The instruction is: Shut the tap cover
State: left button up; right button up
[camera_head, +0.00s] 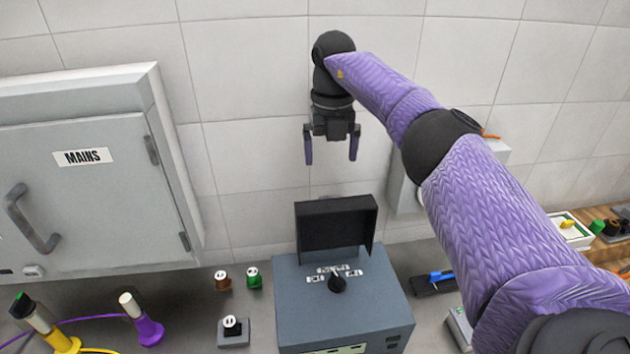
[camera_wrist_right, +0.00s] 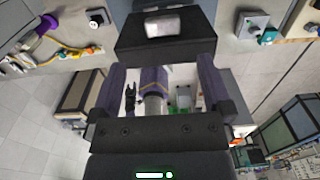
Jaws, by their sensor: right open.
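The tap cover (camera_head: 335,223) is a black, shallow lid at the back of a blue-grey box (camera_head: 345,312). It stands raised, roughly upright, and leaves the box top bare. A black knob (camera_head: 337,284) with small white labels around it shows in front of the cover. My right gripper (camera_head: 331,150) is open and empty, fingers pointing down, above the cover and apart from it in the head view. In the right wrist view, my right gripper's fingers (camera_wrist_right: 162,68) are spread, with a black block with a pale patch beyond them, probably the cover. My left gripper is not in view.
A grey MAINS cabinet (camera_head: 85,195) stands at left. Brown (camera_head: 222,280) and green (camera_head: 253,278) caps and a small switch block (camera_head: 232,330) sit left of the box. A black tray with a blue item (camera_head: 437,278) lies right. The tiled wall (camera_head: 250,120) is behind.

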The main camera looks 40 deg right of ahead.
aim_at(332, 197)
jog(key=f, duration=0.9)
jog(key=shift+s+f, duration=0.1)
jog(key=shift+s, duration=0.3)
jog(key=shift+c, duration=0.3)
grip_shut()
